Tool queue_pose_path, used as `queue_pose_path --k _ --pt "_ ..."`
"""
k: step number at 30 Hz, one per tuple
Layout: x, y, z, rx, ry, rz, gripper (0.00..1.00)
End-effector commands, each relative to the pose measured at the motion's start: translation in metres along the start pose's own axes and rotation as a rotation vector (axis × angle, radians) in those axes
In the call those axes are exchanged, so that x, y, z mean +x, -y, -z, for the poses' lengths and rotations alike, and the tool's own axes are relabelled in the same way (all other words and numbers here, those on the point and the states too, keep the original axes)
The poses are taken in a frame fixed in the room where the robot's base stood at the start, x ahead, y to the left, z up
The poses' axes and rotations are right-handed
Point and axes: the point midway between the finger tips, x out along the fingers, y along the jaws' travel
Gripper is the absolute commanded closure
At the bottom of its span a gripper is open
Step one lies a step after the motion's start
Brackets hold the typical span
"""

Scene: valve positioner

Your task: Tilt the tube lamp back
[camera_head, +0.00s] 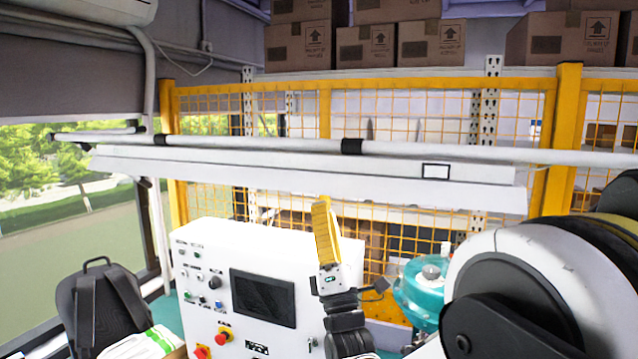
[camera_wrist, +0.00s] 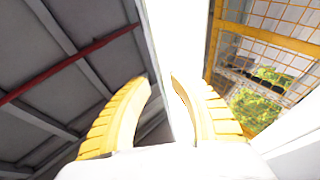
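The tube lamp (camera_head: 300,176) is a long white fixture with a flat panel and black clips, running across the head view in front of the yellow mesh fence. Its panel is tilted, with a lower edge facing me. My gripper (camera_head: 320,205) has yellow ribbed fingers pointing up, with the tips at about the lamp's lower edge in the picture. In the wrist view, my gripper (camera_wrist: 161,85) has its fingers apart, with a white strip of the lamp (camera_wrist: 176,35) running up beyond and between them. I cannot tell whether either finger touches it.
A white control cabinet (camera_head: 225,255) with a screen and buttons stands below the lamp. A teal valve part (camera_head: 425,290) is to its right. A black backpack (camera_head: 98,305) sits at lower left. Cardboard boxes (camera_head: 425,40) line a high shelf behind the fence (camera_head: 420,85).

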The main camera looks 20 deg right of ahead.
Motion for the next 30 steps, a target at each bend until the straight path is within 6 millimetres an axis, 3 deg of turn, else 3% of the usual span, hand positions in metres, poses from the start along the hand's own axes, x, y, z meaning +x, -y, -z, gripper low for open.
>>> queue_pose_path --k 3,9,20,23,30 --pt "0.025 -0.001 -0.001 0.000 0.000 0.001 0.74" --pt "0.050 0.000 0.000 0.001 -0.001 0.001 0.74" --pt "0.056 0.000 0.000 0.001 -0.001 0.001 0.74" --pt "0.056 0.000 0.000 0.001 -0.001 0.001 0.99" --pt "0.056 0.000 0.000 0.001 -0.001 0.001 1.00"
